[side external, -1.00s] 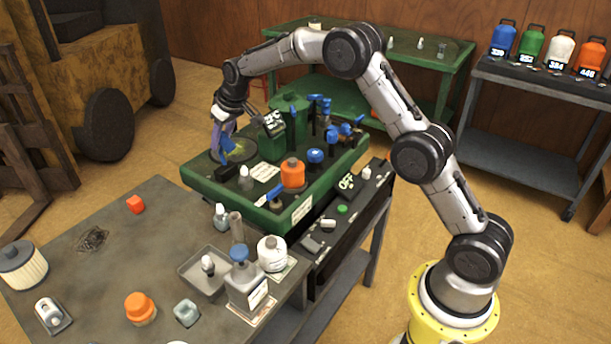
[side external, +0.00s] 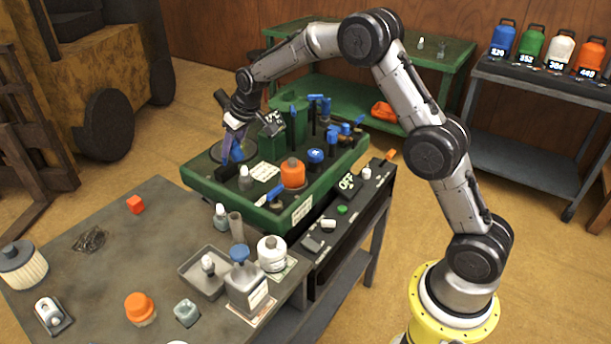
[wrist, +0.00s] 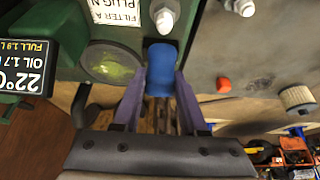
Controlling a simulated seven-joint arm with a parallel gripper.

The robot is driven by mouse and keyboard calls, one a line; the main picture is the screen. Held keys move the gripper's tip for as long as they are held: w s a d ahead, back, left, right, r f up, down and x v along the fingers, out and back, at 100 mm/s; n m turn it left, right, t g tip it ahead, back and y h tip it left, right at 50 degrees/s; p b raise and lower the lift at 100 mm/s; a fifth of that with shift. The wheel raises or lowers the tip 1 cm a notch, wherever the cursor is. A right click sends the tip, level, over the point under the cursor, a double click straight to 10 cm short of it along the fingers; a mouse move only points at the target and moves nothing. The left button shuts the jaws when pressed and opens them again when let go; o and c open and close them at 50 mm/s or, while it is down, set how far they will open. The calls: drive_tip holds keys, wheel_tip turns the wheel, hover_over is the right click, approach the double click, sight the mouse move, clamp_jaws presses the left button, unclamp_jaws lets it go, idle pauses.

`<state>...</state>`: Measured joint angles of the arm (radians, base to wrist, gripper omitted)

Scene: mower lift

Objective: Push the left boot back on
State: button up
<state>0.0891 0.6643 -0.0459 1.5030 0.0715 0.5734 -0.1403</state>
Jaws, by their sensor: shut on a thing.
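My gripper (wrist: 161,84) has purple fingers and is shut on a blue cylindrical piece (wrist: 161,58), which looks like a boot. In the side external view my gripper (side external: 234,150) reaches down over the far left part of the green deck (side external: 240,207). The blue piece shows only partly there between the fingers. A white plug-like fitting (wrist: 164,14) stands on the deck ahead of the fingers in the wrist view, apart from the blue piece. I cannot tell which fitting is the left one, or whether the piece touches anything below.
A round glass-like disc (wrist: 112,62) lies beside the fingers.

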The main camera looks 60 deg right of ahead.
sight(243, 166)
drive_tip(key=shift+s+f, duration=0.75)
drive_tip(key=shift+s, duration=0.35)
drive_tip(key=shift+s+f, duration=1)
drive_tip(key=shift+f, duration=0.25)
drive_tip(key=o, duration=0.8)
drive_tip(key=shift+o, duration=0.2)
drive_tip(key=shift+r, duration=0.1)
drive_tip(key=shift+w+r, duration=0.1)
drive_tip(key=shift+w, duration=0.05)
drive_tip(key=shift+r, duration=3.5)
